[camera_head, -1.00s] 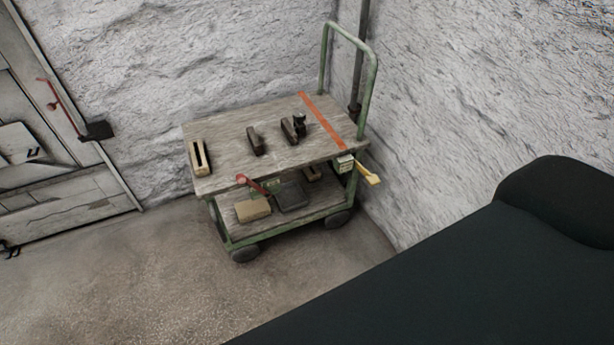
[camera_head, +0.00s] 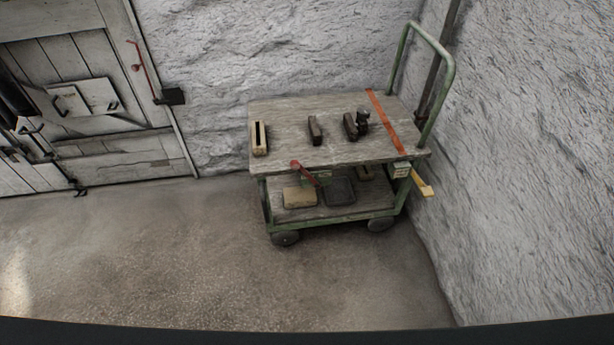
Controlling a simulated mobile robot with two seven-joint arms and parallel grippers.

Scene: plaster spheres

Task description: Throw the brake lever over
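A green-framed cart (camera_head: 275,208) with a grey wooden top stands in the corner, turned a little. A red-handled lever (camera_head: 304,173) sits at the front edge of its top, its red end up and to the left. A yellow-ended lever (camera_head: 423,185) sticks out at the cart's right side, below a small pale box with dark marks. I cannot tell from the picture which of the two is the brake lever. Neither of my grippers is in view, and nothing touches the cart's levers.
Several small dark and pale blocks stand on the cart top, left of an orange stripe (camera_head: 385,121). A tan block (camera_head: 299,197) and dark tray (camera_head: 339,191) lie on the lower shelf. The floor (camera_head: 200,275) before the cart is clear.

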